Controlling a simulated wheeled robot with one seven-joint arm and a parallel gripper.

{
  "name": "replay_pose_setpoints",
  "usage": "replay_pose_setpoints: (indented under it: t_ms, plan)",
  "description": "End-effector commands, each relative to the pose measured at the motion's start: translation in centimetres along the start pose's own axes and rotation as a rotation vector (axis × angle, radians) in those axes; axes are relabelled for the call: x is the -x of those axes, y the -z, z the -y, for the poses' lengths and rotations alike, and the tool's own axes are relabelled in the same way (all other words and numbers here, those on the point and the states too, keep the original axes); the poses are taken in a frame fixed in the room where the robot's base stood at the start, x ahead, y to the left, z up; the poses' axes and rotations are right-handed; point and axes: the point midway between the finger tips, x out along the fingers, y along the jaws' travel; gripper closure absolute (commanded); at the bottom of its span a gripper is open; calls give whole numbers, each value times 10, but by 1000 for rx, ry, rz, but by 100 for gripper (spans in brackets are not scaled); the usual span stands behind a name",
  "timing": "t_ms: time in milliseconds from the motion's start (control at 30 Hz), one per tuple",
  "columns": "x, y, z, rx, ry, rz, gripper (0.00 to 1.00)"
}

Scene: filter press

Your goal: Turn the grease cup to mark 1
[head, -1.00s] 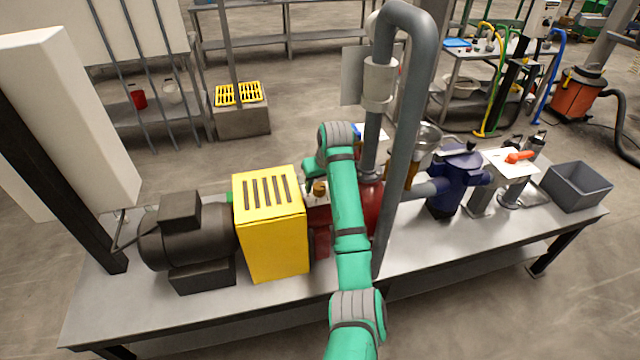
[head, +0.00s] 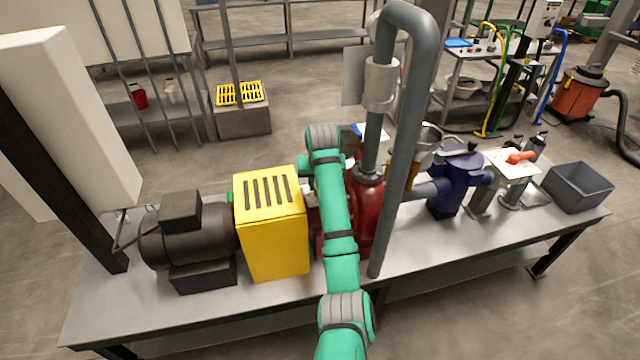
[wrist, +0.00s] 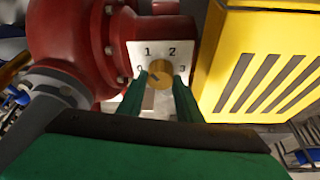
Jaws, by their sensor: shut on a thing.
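The grease cup (wrist: 161,71) is a small round brass knob in front of a white plate (wrist: 136,51) marked 0, 1, 2 and 3, seen in the wrist view. A short dark line on its face slants to the upper left, toward the 0 and 1 side; its exact reading is too small to tell. My gripper (wrist: 159,82) has one green finger on each side of the cup and is shut on it. In the head view my arm hides the cup and the fingers.
The red pump housing (wrist: 70,45) lies close on the left in the wrist view. The yellow slotted guard (wrist: 262,62) stands close on the right. In the head view, a grey pipe (head: 405,140) rises just right of my arm, and a dark motor (head: 187,235) sits left of the guard.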

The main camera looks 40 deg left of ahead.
Motion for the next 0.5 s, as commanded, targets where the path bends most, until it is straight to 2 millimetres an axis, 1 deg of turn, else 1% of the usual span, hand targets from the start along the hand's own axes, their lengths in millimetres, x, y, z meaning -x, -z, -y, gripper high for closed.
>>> replay_pose_setpoints:
  t_ms: [33,167,467,500]
  plan:
    - [0,1,3,-25,-9,-4,90]
    - [0,1,1,-73,-27,-5,90]
    - [1,1,0,-79,-30,-6,90]
    - [1,1,0,-78,-30,-6,58]
